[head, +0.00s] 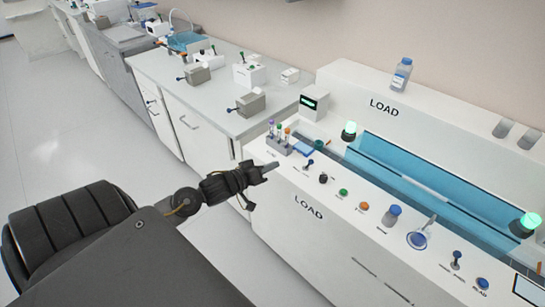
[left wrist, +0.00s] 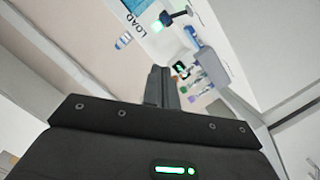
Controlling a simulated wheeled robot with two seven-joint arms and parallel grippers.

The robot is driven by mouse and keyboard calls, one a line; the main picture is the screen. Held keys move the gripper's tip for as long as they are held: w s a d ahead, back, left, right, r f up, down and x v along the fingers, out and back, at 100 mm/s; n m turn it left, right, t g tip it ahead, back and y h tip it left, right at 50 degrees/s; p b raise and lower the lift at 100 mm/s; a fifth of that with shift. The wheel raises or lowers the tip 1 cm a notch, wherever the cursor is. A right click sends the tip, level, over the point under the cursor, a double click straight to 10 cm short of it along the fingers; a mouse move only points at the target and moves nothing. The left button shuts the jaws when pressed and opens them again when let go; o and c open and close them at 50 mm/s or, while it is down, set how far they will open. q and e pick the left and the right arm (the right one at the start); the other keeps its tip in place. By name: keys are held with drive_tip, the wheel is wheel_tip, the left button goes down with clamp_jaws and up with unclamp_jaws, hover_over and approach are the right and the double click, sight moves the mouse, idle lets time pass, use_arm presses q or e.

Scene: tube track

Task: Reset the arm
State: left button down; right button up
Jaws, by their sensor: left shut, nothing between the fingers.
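My left gripper (head: 268,168) reaches in from the left in the head view and hangs near the left front edge of the white LOAD machine (head: 309,213). Its fingers are shut with nothing between them. In the left wrist view the shut fingers (left wrist: 161,86) point toward the machine, which shows tilted beyond them. The right gripper is not in view.
A rack of capped tubes (head: 279,144) stands at the machine's left end, close to my left gripper. Knobs and buttons, such as a green one (head: 343,193), line the front panel. A blue-lined track (head: 430,190) runs behind them. A counter (head: 215,98) with small devices stands at the back left.

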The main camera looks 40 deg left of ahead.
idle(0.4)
use_arm(q)
drive_tip(key=s+a+f+m+g+y, duration=0.2)
drive_tip(key=a+f, duration=0.2)
drive_tip(key=f, duration=0.5)
drive_tip(key=s+a+f+m+g+y, duration=0.1)
drive_tip(key=a+f+m, duration=0.25)
drive_tip(key=f, duration=0.45)
drive_tip(key=s+f+g+y, duration=0.1)
drive_tip(key=s+f+g, duration=0.1)
drive_tip(key=s+f, duration=0.5)
drive_tip(key=s+f+g+y, duration=0.15)
drive_tip(key=s+f, duration=0.25)
drive_tip(key=f, duration=0.7)
drive_tip(key=s+d+f+m+g, duration=0.1)
drive_tip(key=s+d+f+g, duration=0.25)
drive_tip(key=s+f, duration=0.5)
drive_tip(key=s+d+f+m+g, duration=0.15)
drive_tip(key=s+d+f, duration=0.35)
drive_tip(key=s, duration=0.6)
drive_tip(key=s+d+f+g+h, duration=0.2)
drive_tip(key=s+d+f+g, duration=0.1)
drive_tip(key=s+d, duration=0.7)
drive_tip(key=shift+s+d+f, duration=0.15)
drive_tip(key=shift+d+f, duration=0.05)
drive_tip(key=shift+f, duration=0.65)
